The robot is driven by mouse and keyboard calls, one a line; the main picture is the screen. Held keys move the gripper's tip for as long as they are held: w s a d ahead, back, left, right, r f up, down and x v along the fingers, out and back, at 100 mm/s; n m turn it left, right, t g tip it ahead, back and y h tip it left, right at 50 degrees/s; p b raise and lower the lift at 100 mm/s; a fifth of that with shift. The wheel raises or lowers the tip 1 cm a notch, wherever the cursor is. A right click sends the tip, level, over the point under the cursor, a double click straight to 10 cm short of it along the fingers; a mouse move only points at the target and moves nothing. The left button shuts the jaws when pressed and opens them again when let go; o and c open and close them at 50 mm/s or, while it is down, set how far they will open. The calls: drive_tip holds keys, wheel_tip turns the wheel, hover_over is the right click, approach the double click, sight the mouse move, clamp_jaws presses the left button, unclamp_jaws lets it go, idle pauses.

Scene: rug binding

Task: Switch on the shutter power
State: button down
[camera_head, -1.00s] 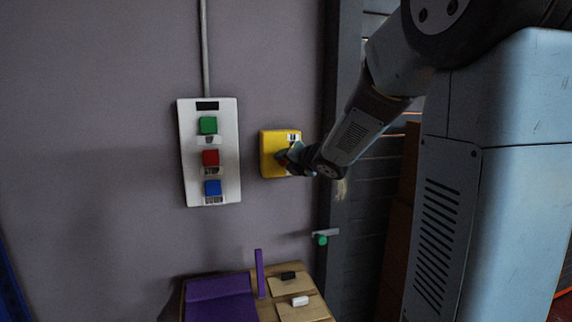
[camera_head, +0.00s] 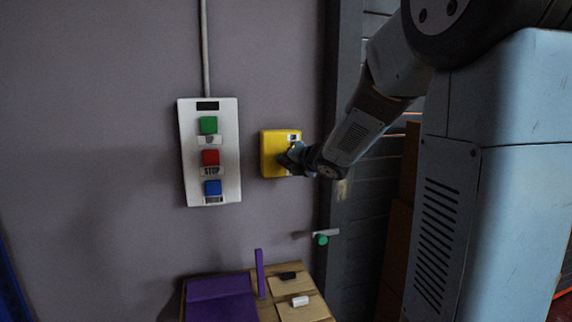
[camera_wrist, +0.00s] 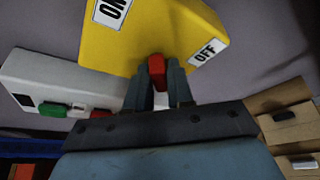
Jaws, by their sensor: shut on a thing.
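The yellow switch box (camera_head: 268,148) is mounted on the wall right of the white button panel. In the wrist view the yellow box (camera_wrist: 150,35) fills the top, with an ON label (camera_wrist: 112,11) at upper left and an OFF label (camera_wrist: 207,52) at right. A red switch handle (camera_wrist: 156,66) stands out from the box between the two fingers. My gripper (camera_wrist: 155,82) is shut on this handle. In the head view my gripper (camera_head: 288,158) is at the box's right side and hides the handle.
The white panel (camera_head: 228,150) has green, red and blue buttons. A green-tipped lever (camera_head: 321,239) sticks out below right of the box. Slatted dark shutter is at right.

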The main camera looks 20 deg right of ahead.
drive_tip(key=shift+f, duration=0.1)
drive_tip(key=shift+d+f+m+t+y, duration=0.1)
drive_tip(key=shift+m+t+y, duration=0.2)
drive_tip(key=shift+m+t, duration=1.55)
drive_tip(key=shift+a+f+m+y, duration=0.15)
drive_tip(key=shift+m+y, duration=0.15)
drive_tip(key=shift+m, duration=3.4)
drive_tip(key=shift+d+f+m+t+y, duration=0.25)
drive_tip(key=shift+m+t, duration=0.7)
drive_tip(key=shift+m, duration=1.8)
drive_tip(key=shift+a+r+m, duration=0.1)
drive_tip(key=shift+r+m, duration=0.1)
drive_tip(key=shift+m, duration=0.1)
drive_tip(key=c, duration=1.1)
unclamp_jaws()
